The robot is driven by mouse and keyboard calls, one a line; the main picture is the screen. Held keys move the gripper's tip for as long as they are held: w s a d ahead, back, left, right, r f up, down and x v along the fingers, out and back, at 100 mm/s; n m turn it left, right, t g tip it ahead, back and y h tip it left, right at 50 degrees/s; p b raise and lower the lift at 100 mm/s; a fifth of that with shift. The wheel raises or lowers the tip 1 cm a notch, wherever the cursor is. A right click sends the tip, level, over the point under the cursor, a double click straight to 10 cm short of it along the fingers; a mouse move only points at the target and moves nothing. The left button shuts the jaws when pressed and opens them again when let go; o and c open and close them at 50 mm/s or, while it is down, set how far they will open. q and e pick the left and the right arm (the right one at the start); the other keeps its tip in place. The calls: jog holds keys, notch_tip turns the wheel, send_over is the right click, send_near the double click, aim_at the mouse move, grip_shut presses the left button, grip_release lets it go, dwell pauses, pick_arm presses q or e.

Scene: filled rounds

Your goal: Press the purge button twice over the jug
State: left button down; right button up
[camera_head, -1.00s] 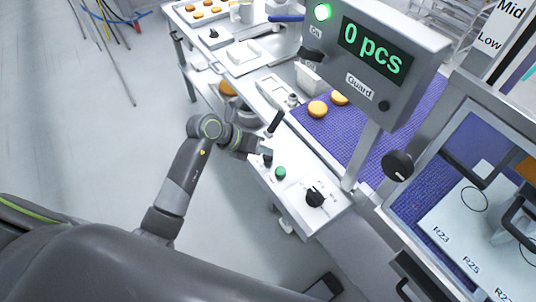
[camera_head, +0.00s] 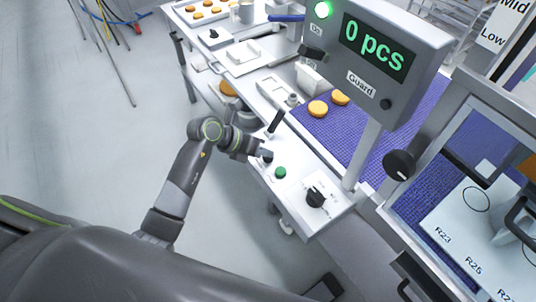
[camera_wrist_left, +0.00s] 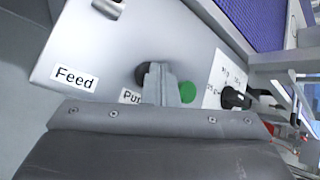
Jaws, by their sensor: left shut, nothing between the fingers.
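My left gripper (camera_head: 264,154) is shut and empty, low over the control panel (camera_head: 333,207) at the front end of the table. In the left wrist view the closed fingers (camera_wrist_left: 160,84) stand in front of a dark round button (camera_wrist_left: 142,75) and partly cover it. The label beside it, partly hidden, reads "Pur" (camera_wrist_left: 131,96). I cannot tell whether the fingertips touch the button. A green button (camera_wrist_left: 187,92) sits just right of the fingers; it also shows in the head view (camera_head: 280,172). I cannot make out a jug for certain. My right gripper is not in view.
A black knob (camera_head: 316,196) and an upright black lever (camera_head: 274,123) stand on the panel. The "Feed" label (camera_wrist_left: 75,78) is left of the fingers. A display reading "0 pcs" (camera_head: 374,47) rises beside the purple belt (camera_head: 342,128) with orange rounds. Floor left is open.

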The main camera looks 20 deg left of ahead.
aim_at(264, 158)
pick_arm(q)
jog(key=shift+r+p, duration=0.85)
jog(key=shift+r, duration=0.1)
jog(key=shift+r, duration=0.1)
notch_tip(264, 158, up, 5)
jog(key=p, duration=0.4)
dwell(0.6)
